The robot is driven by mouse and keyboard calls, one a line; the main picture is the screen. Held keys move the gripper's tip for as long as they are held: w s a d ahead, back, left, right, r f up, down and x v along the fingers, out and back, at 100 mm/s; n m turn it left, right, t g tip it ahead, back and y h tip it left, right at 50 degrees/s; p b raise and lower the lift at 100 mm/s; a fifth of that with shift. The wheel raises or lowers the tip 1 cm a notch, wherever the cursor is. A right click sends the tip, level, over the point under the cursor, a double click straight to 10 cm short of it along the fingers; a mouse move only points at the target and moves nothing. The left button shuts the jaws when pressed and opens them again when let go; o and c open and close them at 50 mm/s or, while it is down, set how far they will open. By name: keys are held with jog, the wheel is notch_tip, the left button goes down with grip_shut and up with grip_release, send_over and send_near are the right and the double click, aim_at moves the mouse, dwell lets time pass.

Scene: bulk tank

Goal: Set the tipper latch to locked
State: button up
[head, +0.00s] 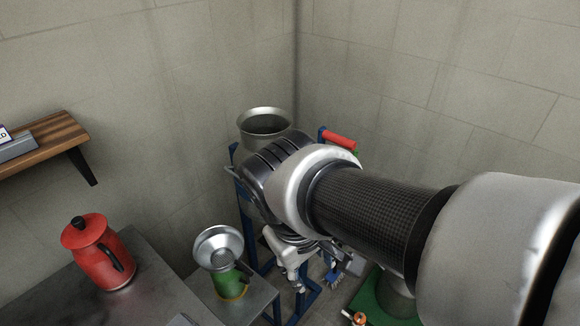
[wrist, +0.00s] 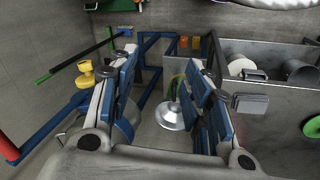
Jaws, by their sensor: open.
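The tipper's blue frame (head: 245,205) stands in the room corner, with a steel churn (head: 265,122) upright in its top and a red grip (head: 339,139) at its right. My arm hides much of the frame. I cannot pick out the latch for certain; a yellow knob (wrist: 85,72) by a blue bar (wrist: 62,125) shows left of my fingers in the wrist view. My gripper (head: 297,275) is beside and in front of the frame. In the wrist view my gripper (wrist: 165,80) has its two blue-padded fingers wide apart, with nothing held between them.
A red lidded can (head: 97,252) stands on a grey counter at left. A steel funnel on a green can (head: 228,262) stands on a lower grey stand (head: 240,302). A wooden shelf (head: 45,142) is on the left wall. A green object (head: 385,303) lies low at right.

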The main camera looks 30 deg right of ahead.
jog(key=w+d+f+n+g+h+p, duration=0.2)
jog(key=w+d+f+n+h+p, duration=0.3)
jog(key=w, duration=0.3)
jog(key=w+d+f+n+g+h+p, duration=0.2)
jog(key=w+d+f+n+h, duration=0.2)
jog(key=w+d+h, duration=0.25)
jog(key=w+a+f+n+t+h+p, duration=0.1)
jog(key=w+f+n+t+h+p, duration=0.25)
jog(key=f+n+t, duration=1.1)
jog(key=w+d+f+g, duration=0.1)
jog(key=w+d, duration=0.1)
jog(key=d, duration=0.3)
jog(key=w+d+f+m+g, duration=0.1)
jog(key=w+d+g, duration=0.1)
jog(key=d, duration=0.3)
jog(key=w+d+f+m+g+y+b, duration=0.1)
jog(key=w+d, duration=0.2)
jog(key=d, duration=0.3)
jog(key=shift+f+m+g, duration=0.25)
jog(key=shift+f+g, duration=0.1)
jog(key=shift+c, duration=0.5)
jog(key=c, duration=0.9)
jog(key=shift+f+b, duration=0.1)
jog(key=shift+b, duration=0.2)
jog(key=shift+c, duration=0.3)
